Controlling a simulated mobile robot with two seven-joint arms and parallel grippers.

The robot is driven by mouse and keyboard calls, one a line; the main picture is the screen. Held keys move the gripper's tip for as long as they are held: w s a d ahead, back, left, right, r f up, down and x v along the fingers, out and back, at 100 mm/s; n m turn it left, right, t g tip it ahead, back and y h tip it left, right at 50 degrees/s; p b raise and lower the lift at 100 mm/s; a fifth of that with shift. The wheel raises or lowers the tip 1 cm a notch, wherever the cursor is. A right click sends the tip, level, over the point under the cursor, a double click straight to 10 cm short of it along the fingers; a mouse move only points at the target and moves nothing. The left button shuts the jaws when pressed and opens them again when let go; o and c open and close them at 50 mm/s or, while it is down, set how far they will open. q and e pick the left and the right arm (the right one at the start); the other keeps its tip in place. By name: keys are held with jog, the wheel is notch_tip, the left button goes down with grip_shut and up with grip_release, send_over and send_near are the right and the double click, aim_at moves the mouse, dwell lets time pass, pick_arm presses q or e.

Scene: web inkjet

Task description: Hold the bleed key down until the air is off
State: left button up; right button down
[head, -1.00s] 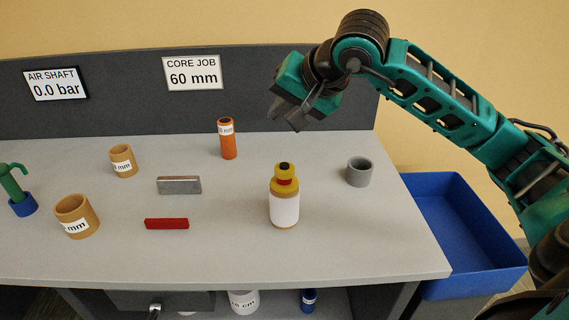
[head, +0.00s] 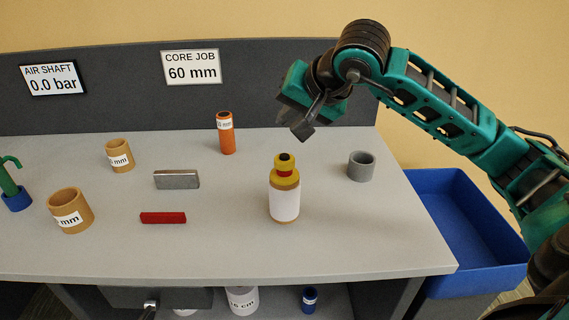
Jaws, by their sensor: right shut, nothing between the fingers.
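The air shaft display (head: 53,79) on the back panel reads 0.0 bar. I cannot tell for sure which part is the bleed key. My right gripper (head: 303,132) is shut and empty, pointing down, above and behind the yellow top and apart from it. My left gripper is out of view.
The table (head: 340,240) holds an orange tube (head: 226,133), a grey ring (head: 361,166), two tan cores (head: 70,210), a metal block (head: 177,180), a red bar (head: 163,218) and a green hooked tool (head: 10,178) on a blue base. A sign (head: 192,68) reads CORE JOB 60 mm. A blue bin (head: 465,230) stands right.

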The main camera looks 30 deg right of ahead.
aim_at(288, 157)
notch_tip(288, 157, down, 3)
jog(key=shift+f+b, duration=0.15)
jog(key=shift+b, duration=0.85)
jog(key=shift+f+b, duration=0.4)
jog(key=shift+f, duration=0.2)
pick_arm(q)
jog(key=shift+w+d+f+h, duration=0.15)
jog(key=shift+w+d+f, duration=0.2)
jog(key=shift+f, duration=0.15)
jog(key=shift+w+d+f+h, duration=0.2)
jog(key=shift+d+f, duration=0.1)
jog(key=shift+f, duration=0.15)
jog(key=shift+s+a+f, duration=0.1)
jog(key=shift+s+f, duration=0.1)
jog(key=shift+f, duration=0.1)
pick_arm(e)
jog(key=shift+f, duration=0.1)
pick_arm(q)
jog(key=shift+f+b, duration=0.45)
jog(key=shift+b, duration=0.25)
pick_arm(e)
jog(key=shift+f, duration=0.35)
